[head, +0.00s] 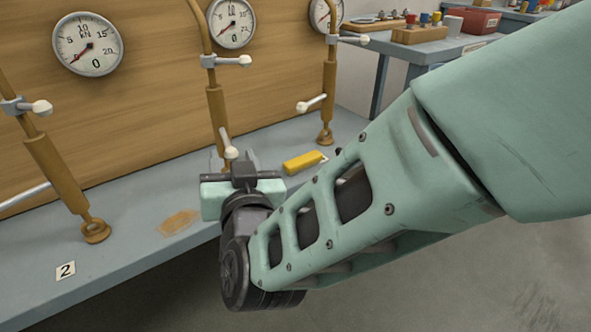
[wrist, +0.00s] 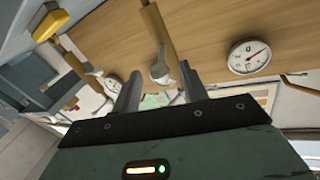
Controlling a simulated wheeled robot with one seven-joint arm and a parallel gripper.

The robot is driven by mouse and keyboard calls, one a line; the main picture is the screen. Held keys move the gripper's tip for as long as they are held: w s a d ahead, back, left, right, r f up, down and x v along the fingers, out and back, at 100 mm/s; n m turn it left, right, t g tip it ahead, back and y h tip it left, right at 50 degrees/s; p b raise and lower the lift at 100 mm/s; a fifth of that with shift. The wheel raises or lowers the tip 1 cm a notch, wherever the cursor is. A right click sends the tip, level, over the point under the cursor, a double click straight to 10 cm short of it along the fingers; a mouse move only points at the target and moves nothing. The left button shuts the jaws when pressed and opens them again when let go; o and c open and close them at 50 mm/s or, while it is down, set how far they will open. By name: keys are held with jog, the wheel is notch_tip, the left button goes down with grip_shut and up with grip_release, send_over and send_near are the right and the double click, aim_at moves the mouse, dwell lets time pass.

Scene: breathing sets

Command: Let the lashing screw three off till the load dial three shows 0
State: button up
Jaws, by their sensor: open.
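Several lashing screws with brown bodies stand against a wooden board in the head view. The middle screw (head: 217,108), whose number is hidden, is probably screw three, as the plate by the left one reads 2. Its dial (head: 231,22) has a red needle pointing lower left, away from 0; the exact value is too small to read. Its lower handle has a pale knob (head: 229,153). My gripper (head: 236,170) is open at this knob. In the wrist view, the knob (wrist: 160,72) shows between the fingers of my gripper (wrist: 160,92); I cannot tell whether they touch it.
The left screw (head: 58,172) and right screw (head: 328,88) flank the middle one. A yellow block (head: 304,162) lies on the grey bench (head: 130,245), right of my gripper. The number 2 plate (head: 66,270) is at the front left. A side table (head: 420,50) stands behind.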

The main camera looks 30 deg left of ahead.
jog(key=p+v, duration=0.1)
jog(key=v, duration=1.4)
jog(key=shift+a, duration=0.1)
